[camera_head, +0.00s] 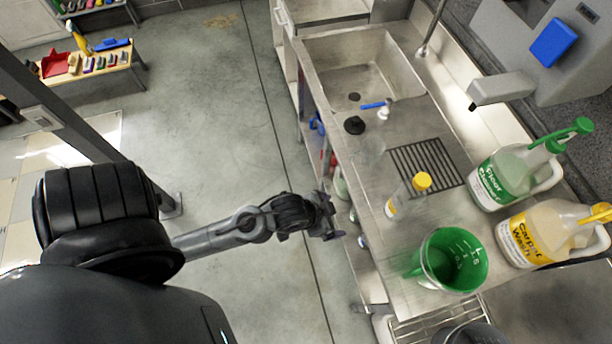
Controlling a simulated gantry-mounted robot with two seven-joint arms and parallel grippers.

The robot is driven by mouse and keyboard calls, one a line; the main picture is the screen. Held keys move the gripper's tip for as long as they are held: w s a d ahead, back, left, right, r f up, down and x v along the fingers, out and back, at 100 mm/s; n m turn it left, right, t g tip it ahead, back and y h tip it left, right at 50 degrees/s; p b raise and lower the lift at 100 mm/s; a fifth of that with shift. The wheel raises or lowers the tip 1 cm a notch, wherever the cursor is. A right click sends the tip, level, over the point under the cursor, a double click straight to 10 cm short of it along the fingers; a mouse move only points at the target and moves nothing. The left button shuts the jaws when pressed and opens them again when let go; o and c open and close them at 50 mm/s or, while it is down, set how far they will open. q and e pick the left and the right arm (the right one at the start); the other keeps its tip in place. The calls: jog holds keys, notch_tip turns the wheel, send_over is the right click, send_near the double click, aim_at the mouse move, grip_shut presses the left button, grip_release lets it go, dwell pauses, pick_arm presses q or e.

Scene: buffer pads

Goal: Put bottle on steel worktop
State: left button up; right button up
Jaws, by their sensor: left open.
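The steel worktop (358,185) runs down the right half of the view, with a sink at its far end. A small clear bottle with a yellow cap (408,196) stands on it near the drain grate. Large jugs stand behind it: a green-capped Floor Cleaner jug (497,178) and a yellow-capped Carpet Wash jug (530,238). I cannot tell which bottle the task names. My left gripper (333,222) is open and empty at the worktop's left edge, apart from the yellow-capped bottle. My right gripper is out of view.
A black plug (354,125) and a clear spray bottle with a blue trigger (378,106) are by the sink (335,80). More bottles (340,184) show below the worktop.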

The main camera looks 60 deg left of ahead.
pick_arm(q)
jog(key=s+r+g, duration=0.2)
jog(key=s+g, duration=0.1)
jog(key=s, duration=0.4)
jog(key=shift+a+y, duration=0.3)
notch_tip(320, 180, up, 20)
jog(key=p, duration=2)
